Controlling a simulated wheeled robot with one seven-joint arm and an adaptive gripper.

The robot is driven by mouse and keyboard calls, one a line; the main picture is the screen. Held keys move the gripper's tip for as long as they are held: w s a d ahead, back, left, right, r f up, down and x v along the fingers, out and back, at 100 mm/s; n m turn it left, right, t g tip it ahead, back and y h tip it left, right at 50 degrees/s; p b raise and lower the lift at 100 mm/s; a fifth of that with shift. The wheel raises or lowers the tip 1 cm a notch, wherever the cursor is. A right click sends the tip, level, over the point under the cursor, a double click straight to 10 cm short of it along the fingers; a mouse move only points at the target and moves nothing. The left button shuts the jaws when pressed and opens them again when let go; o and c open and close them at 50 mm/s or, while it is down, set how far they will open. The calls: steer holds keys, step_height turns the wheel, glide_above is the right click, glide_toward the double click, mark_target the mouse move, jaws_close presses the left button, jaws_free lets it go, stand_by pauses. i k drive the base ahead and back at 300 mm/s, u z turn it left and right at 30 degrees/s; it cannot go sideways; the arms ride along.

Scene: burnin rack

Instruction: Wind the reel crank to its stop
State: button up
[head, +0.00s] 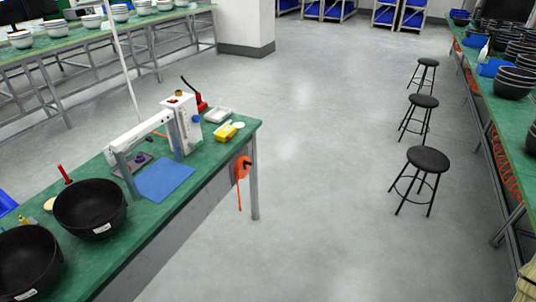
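An orange reel (241,169) is mounted at the near right end of the green workbench (160,216), just below the top, beside a grey leg. A small dark part on its right side may be the crank; it is too small to tell its angle. An orange strip or cord hangs down from the reel. My gripper is not in this view.
The bench carries a white press-like device (181,125), a blue mat (166,180) and black bowls (90,208). Black stools (428,160) stand at the right before another loaded bench. The grey floor (310,190) between reel and stools is clear.

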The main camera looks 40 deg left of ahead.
mark_target(242, 166)
steer(key=u, duration=0.45)
steer(key=i, duration=0.9)
steer(key=u, duration=1.2)
steer(key=i, duration=0.4)
steer(key=u, duration=0.35)
